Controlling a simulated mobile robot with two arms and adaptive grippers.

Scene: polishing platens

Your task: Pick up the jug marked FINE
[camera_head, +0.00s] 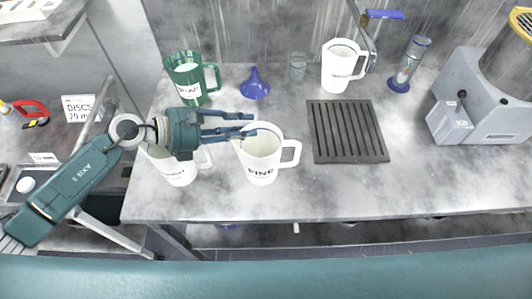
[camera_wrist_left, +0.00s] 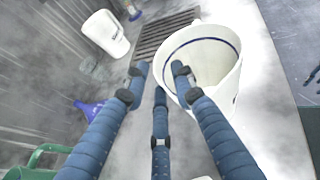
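The white jug marked FINE (camera_head: 262,160) stands upright on the grey bench, its handle to the right. My left gripper (camera_head: 250,123) is at its upper left rim in the head view, fingers spread and pointing right. In the left wrist view the open fingers (camera_wrist_left: 160,80) reach toward the same jug (camera_wrist_left: 215,60), one finger overlapping its near rim. I cannot tell whether they touch it. Nothing is held. My right gripper is not in view.
Another white jug (camera_head: 178,172) stands partly behind my left gripper. A green jug (camera_head: 189,80), blue funnel (camera_head: 255,86) and third white jug (camera_head: 338,70) stand farther back. A dark ribbed mat (camera_head: 347,131) lies right of the FINE jug.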

